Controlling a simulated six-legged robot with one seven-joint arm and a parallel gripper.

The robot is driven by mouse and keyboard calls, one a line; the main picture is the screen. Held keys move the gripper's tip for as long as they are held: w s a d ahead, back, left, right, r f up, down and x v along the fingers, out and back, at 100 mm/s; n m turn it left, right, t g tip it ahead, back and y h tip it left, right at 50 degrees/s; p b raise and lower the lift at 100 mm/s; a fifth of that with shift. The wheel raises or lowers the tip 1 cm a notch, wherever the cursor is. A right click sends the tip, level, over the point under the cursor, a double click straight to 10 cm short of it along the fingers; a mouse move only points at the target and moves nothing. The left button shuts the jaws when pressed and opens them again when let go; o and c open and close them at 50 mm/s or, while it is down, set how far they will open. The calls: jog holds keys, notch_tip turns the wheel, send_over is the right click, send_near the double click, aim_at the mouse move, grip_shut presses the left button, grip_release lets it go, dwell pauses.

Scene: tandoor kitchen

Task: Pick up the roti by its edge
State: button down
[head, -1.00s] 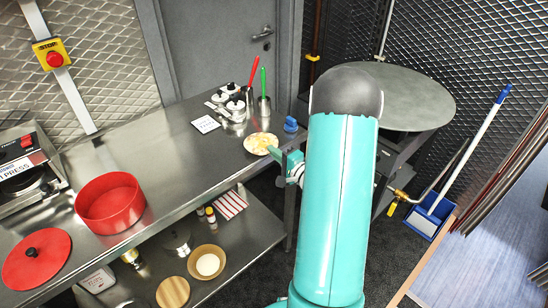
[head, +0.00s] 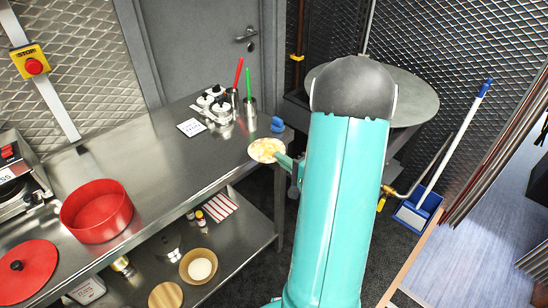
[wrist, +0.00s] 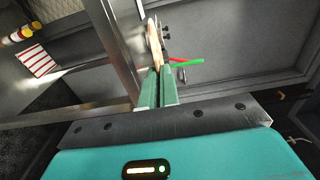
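The roti (head: 264,149) is a pale, round flatbread with browned yellow patches, at the right end of the steel counter (head: 150,150) in the head view. My gripper (head: 281,157) reaches it from the right and meets its near right edge. In the wrist view the roti (wrist: 153,40) shows nearly edge-on as a thin tan strip. The two green fingers of my gripper (wrist: 156,73) are close together there, with the roti's edge between their tips. I cannot tell whether the roti touches the counter.
A blue object (head: 277,124) stands beside the roti at the counter's corner. Behind are lidded pots (head: 217,103) and a steel cup (head: 249,106) with red and green handles. A red pan (head: 97,211) is at left. A round grey surface (head: 415,104) stands behind my arm.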

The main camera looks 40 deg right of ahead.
jog(key=s, duration=0.1)
jog(key=s+r, duration=0.1)
jog(key=s, duration=0.1)
jog(key=s+r, duration=0.1)
jog(key=s, duration=0.1)
jog(key=shift+s+f, duration=0.1)
